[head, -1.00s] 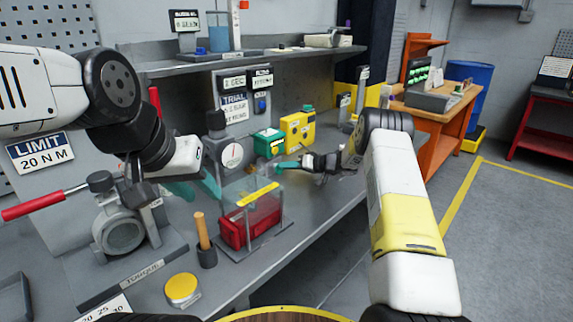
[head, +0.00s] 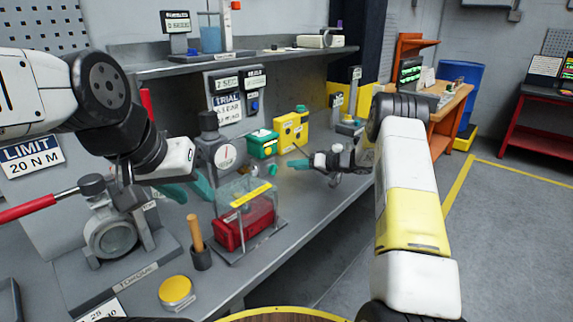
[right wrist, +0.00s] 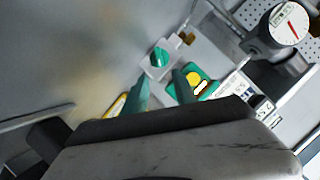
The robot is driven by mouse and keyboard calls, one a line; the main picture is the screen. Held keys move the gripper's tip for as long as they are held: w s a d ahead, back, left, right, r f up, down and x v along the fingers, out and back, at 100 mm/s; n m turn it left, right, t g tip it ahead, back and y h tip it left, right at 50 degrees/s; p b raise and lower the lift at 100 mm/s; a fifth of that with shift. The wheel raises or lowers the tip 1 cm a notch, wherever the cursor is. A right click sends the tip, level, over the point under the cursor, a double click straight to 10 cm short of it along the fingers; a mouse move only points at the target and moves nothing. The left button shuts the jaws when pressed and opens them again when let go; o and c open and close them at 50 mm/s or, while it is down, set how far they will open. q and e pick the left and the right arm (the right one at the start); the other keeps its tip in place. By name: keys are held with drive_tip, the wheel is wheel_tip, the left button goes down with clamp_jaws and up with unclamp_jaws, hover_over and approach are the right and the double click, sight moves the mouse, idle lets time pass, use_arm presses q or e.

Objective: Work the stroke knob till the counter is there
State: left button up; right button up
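A small green knob (head: 272,170) sits on the bench beside the clear-covered stand. In the right wrist view the green knob (right wrist: 160,57) is on a pale grey block, just beyond and between my fingertips. I take it as the stroke knob; no label on it is readable. My right gripper (head: 292,164) is open, a short way right of the knob and apart from it; its teal fingers (right wrist: 160,92) also show in the wrist view with nothing between them. My left gripper (head: 190,188) is open and empty, left of the clear cover. I cannot tell which display is the counter.
A dial gauge (head: 226,155), a green box (head: 263,144) and a yellow box (head: 291,131) stand behind. The clear cover over a red block (head: 245,222), a wooden-handled tool (head: 195,235) and a yellow-topped disc (head: 175,291) are in front. Small displays (head: 226,83) hang above.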

drive_tip(key=shift+s+d+r, duration=0.15)
drive_tip(key=shift+d, duration=0.05)
drive_tip(key=shift+c, duration=0.2)
